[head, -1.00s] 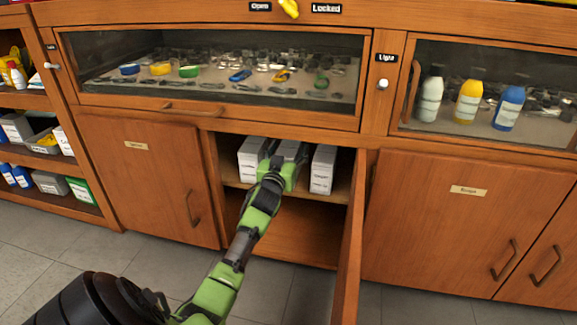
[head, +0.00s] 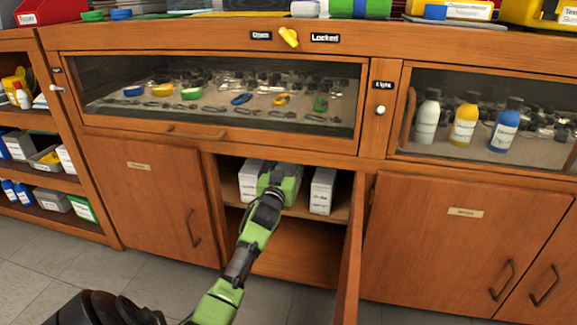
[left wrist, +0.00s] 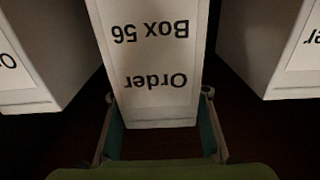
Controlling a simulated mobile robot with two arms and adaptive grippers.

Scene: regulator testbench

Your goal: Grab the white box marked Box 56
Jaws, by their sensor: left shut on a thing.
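The white box marked Order Box 56 (left wrist: 152,60) fills the middle of the left wrist view, its label upside down. My left gripper (left wrist: 158,100) has one finger on each side of this box and is shut on it. In the head view my left gripper (head: 279,180) reaches into the open lower cabinet, at the middle of three boxes. It hides most of that box there. My right gripper is not in view.
A white box (head: 252,182) stands to the left of the held box and another (head: 322,190) to its right, with narrow gaps, on the cabinet shelf (head: 338,211). The open cabinet door (head: 350,255) sticks out at the right.

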